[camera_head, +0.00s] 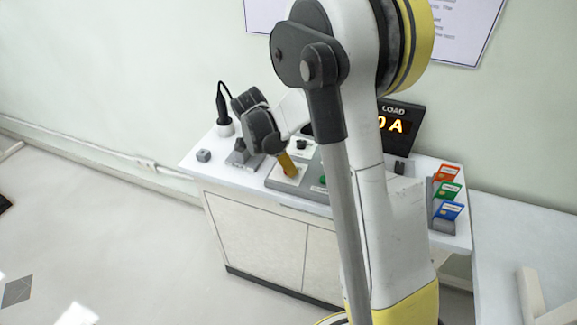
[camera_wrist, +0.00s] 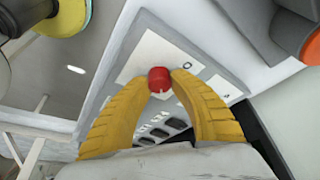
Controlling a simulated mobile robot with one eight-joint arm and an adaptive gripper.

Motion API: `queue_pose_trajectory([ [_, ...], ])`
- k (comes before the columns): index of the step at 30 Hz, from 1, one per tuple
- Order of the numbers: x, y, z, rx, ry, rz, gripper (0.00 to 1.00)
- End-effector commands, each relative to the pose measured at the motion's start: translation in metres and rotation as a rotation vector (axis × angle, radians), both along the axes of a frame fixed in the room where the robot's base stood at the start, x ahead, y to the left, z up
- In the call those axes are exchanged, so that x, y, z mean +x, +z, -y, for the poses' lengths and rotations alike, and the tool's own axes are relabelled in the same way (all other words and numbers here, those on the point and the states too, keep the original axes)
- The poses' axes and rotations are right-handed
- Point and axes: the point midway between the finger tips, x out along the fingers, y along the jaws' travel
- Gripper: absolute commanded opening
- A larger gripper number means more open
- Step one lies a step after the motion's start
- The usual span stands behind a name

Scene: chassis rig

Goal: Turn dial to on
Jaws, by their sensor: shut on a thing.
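A red dial (camera_wrist: 158,79) sits on a white plate of the grey control panel (camera_wrist: 118,62) in the wrist view. My gripper (camera_head: 286,170) has yellow fingers, and its arm reaches over the cabinet to the panel, seen in the head view. In the wrist view the fingertips are closed on both sides of the red dial. A white mark shows at the dial's lower edge, and an "O" label is printed to its right. In the head view the fingers hide the dial.
A white cabinet (camera_head: 264,241) carries the panel. A lit LOAD display (camera_head: 397,126) stands behind it. A rack at the right holds coloured cards (camera_head: 447,190). A black plug (camera_head: 223,106) stands at the left, and a small grey cube (camera_head: 204,155) lies near it.

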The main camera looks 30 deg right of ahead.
Motion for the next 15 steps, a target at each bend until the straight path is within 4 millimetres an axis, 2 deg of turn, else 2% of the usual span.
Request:
queue_pose_trajectory([
  [13, -0.001, -0.0009, -0.0003, 0.002, -0.012, -0.001, 0.0],
  [14, -0.001, -0.0009, -0.0003, 0.002, -0.012, -0.001, 0.29],
  [15, -0.001, -0.0009, -0.0003, 0.002, -0.012, -0.001, 0.41],
])
